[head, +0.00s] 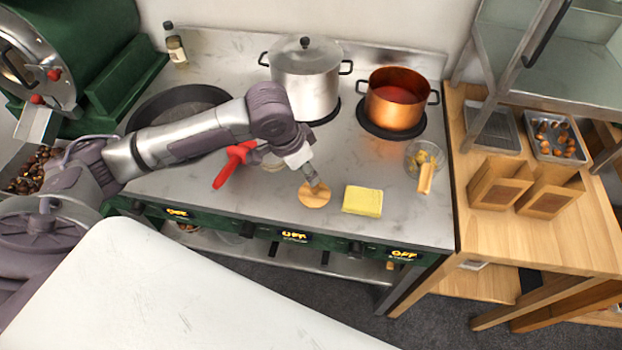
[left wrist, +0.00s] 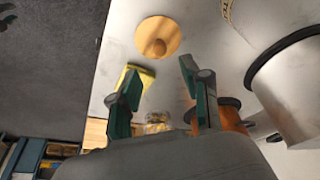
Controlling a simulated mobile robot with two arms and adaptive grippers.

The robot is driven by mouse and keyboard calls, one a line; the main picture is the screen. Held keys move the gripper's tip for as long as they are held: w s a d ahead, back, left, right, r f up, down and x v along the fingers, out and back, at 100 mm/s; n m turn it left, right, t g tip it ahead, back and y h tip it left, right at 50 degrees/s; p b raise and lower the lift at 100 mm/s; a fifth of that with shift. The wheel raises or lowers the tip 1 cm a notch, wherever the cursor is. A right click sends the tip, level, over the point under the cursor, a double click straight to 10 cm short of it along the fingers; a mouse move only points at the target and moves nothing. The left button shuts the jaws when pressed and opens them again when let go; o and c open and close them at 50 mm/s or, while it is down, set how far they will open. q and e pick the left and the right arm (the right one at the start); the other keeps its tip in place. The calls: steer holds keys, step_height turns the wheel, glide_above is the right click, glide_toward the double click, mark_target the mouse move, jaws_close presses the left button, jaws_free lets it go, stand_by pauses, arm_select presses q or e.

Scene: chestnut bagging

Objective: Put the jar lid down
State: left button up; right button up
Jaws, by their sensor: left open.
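The jar lid (head: 315,199) is a round wooden disc lying on the steel counter, left of a yellow sponge (head: 362,201). In the left wrist view the lid (left wrist: 172,33) shows its round knob towards the gripper. My left gripper (head: 316,182) is just above the lid in the head view. In the left wrist view its fingers (left wrist: 160,72) are spread, with nothing between them and the lid beyond their tips. My right gripper is not in view.
A steel pot (head: 305,82) and a copper pot (head: 395,104) stand behind. A red-handled tool (head: 233,163) lies left of the gripper. A wooden table (head: 490,228) with paper bags (head: 497,184) and a tray of chestnuts (head: 554,148) is at right.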

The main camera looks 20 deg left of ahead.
arm_select(q)
steer(key=shift+v, duration=1.6)
